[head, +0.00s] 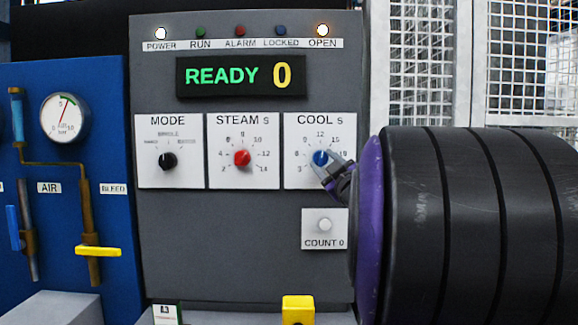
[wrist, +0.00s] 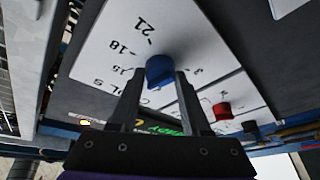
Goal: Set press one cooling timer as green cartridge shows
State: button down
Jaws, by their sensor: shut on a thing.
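The blue COOL s knob (head: 320,157) sits on its white dial plate (head: 292,178) at the right of the grey press panel. It also shows in the wrist view (wrist: 159,70), with the numbers 15, 18 and 21 readable on the plate. My gripper (head: 336,174) reaches in from the right and is shut on this knob, one finger on each side. I cannot tell which number the knob points to. The display (head: 240,76) reads READY 0. No green cartridge can be made out.
The red STEAM s knob (head: 242,158) and black MODE knob (head: 168,160) are left of COOL. A COUNT 0 button (head: 324,225) is below it. The POWER lamp (head: 160,33) and OPEN lamp (head: 322,30) are lit. A blue air panel (head: 100,85) stands at left.

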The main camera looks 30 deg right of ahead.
jog(key=shift+r+n+y, duration=0.1)
jog(key=shift+n+y, duration=0.3)
jog(key=shift+n, duration=0.7)
jog(key=shift+c, duration=1.8)
grip_release()
